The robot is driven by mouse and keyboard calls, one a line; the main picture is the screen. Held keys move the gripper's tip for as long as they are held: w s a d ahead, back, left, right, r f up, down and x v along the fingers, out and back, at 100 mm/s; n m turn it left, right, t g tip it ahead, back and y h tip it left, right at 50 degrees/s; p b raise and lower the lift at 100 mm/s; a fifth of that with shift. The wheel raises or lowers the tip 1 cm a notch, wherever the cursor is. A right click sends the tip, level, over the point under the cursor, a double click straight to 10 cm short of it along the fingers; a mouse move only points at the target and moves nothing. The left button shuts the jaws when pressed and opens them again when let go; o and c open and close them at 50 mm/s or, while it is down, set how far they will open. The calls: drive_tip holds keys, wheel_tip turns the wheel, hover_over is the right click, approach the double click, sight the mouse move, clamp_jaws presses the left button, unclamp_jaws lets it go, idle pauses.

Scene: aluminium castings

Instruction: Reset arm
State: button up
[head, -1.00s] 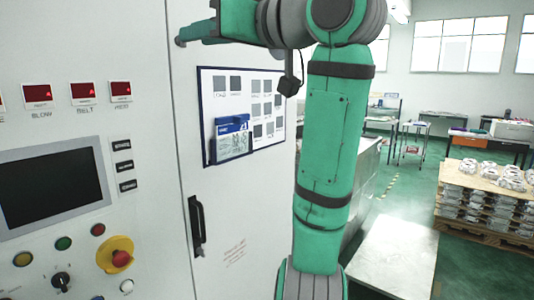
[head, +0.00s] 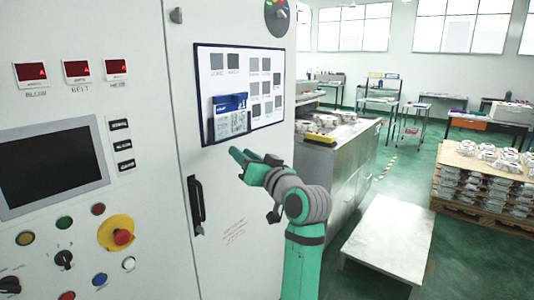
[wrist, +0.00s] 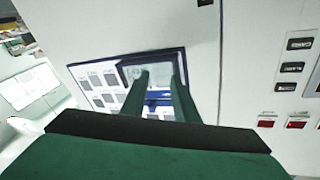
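My green arm rises at the lower middle of the head view and bends left toward the white cabinet (head: 190,100). My gripper (head: 240,155) is in front of the cabinet door, just below the board with cards (head: 265,62). In the wrist view, the two green fingers of my gripper (wrist: 159,85) stand apart with nothing held between them. Behind them are the board (wrist: 105,75) and its blue-and-white document holder (wrist: 160,97). The holder also shows in the head view (head: 230,118). I cannot tell the distance from the fingertips to the door.
A control panel with a dark screen (head: 50,168) and a yellow-and-red emergency button (head: 121,237) is at left. A white table (head: 390,235) and a pallet of castings (head: 480,190) stand right. Green floor lies between.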

drive_tip(key=s+d+f+m+t+h, duration=0.1)
drive_tip(key=s+d+f+m+h, duration=0.1)
drive_tip(key=f, duration=1.1)
drive_tip(key=s+d+f+m+h, duration=0.1)
drive_tip(key=f+m+h, duration=0.15)
drive_tip(key=f, duration=1.15)
drive_tip(key=s+d+f+m+h, duration=0.1)
drive_tip(key=s+f+h, duration=0.1)
drive_tip(key=s+f, duration=0.6)
drive_tip(key=s+d+f+h, duration=0.2)
drive_tip(key=s+f, duration=0.5)
drive_tip(key=f, duration=0.3)
drive_tip(key=s+f+g+h, duration=0.1)
drive_tip(key=s+f, duration=0.3)
drive_tip(key=s, duration=0.7)
drive_tip(key=s+f+h, duration=0.1)
drive_tip(key=s+f, duration=0.4)
drive_tip(key=s, duration=0.6)
drive_tip(key=s+r+n, duration=0.1)
drive_tip(key=s+r, duration=0.1)
drive_tip(key=s, duration=0.7)
drive_tip(key=s+r+n, duration=0.2)
drive_tip(key=s+r, duration=0.1)
drive_tip(key=s, duration=0.5)
drive_tip(key=shift+s, duration=0.4)
drive_tip(key=shift+d, duration=0.1)
